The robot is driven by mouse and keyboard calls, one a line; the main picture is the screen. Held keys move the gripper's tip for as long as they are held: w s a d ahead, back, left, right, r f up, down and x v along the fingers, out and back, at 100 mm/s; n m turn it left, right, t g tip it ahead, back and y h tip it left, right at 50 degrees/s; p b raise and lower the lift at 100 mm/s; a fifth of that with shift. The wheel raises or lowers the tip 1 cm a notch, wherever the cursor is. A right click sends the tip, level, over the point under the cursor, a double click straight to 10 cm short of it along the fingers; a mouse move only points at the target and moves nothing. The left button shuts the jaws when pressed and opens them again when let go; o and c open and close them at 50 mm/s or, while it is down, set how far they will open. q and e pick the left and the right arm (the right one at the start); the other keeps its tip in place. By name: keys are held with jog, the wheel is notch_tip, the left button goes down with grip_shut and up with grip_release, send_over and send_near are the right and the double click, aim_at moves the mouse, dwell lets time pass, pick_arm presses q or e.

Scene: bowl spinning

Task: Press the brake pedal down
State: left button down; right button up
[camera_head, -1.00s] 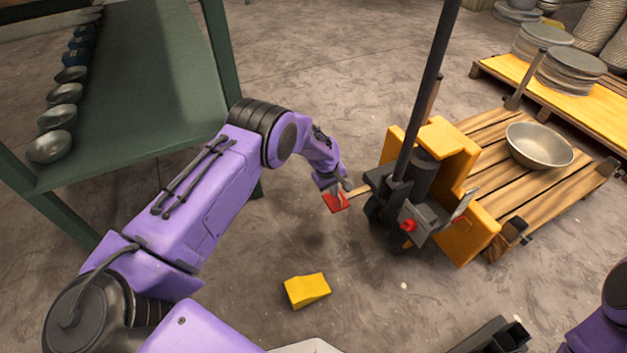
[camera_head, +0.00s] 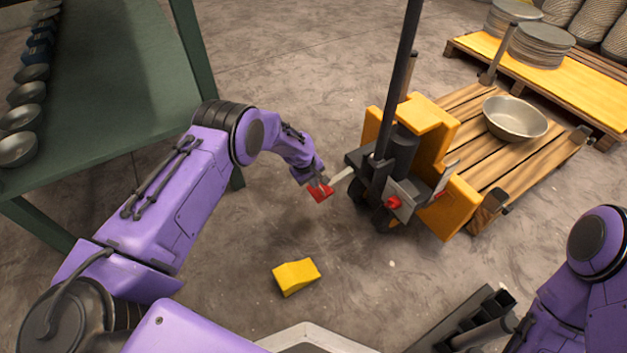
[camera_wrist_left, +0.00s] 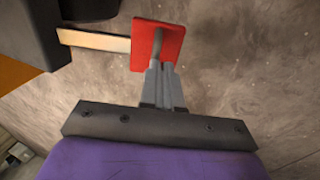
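The brake pedal (camera_head: 320,194) is a small red plate on a pale lever. The lever comes out of the left side of the yellow pallet truck (camera_head: 447,207). My left gripper (camera_head: 319,183) is right at the pedal in the head view. In the left wrist view, its two fingers (camera_wrist_left: 162,88) are close together, with no object between them. Their tips meet or overlap the lower part of the red pedal (camera_wrist_left: 145,45). Whether they press on it I cannot tell. My right arm shows at the right edge of the head view, but I cannot make out its gripper.
A yellow wedge-like block (camera_head: 296,277) lies on the floor in front of the truck. A metal bowl (camera_head: 516,118) stands on the wooden pallet (camera_head: 470,108). A green table (camera_head: 110,90) with several bowls is at the left. Stacked plates (camera_head: 540,45) stand at the back right.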

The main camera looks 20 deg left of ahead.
pick_arm(q)
jog(key=shift+s+a+f, duration=0.2)
jog(key=shift+f, duration=0.1)
jog(key=s+a+p+v, duration=0.1)
jog(key=p+v, duration=0.8)
jog(key=v, duration=0.5)
jog(key=shift+s, duration=0.25)
jog(key=shift+a+f, duration=0.1)
jog(key=shift+f, duration=0.05)
jog(key=s+a+f+m+t+y, duration=0.1)
jog(key=s+f+y, duration=0.15)
jog(key=s, duration=0.45)
jog(key=s+a+f+m+t+y, duration=0.1)
jog(key=s+f+t, duration=0.15)
jog(key=s, duration=0.45)
jog(key=s+m+g+y, duration=0.15)
jog(key=s+g, duration=0.25)
jog(key=s, duration=1.9)
notch_tip(320, 180, up, 26)
jog(key=p, duration=2.6)
jog(key=shift+w+t, duration=0.3)
jog(key=shift+t, duration=0.05)
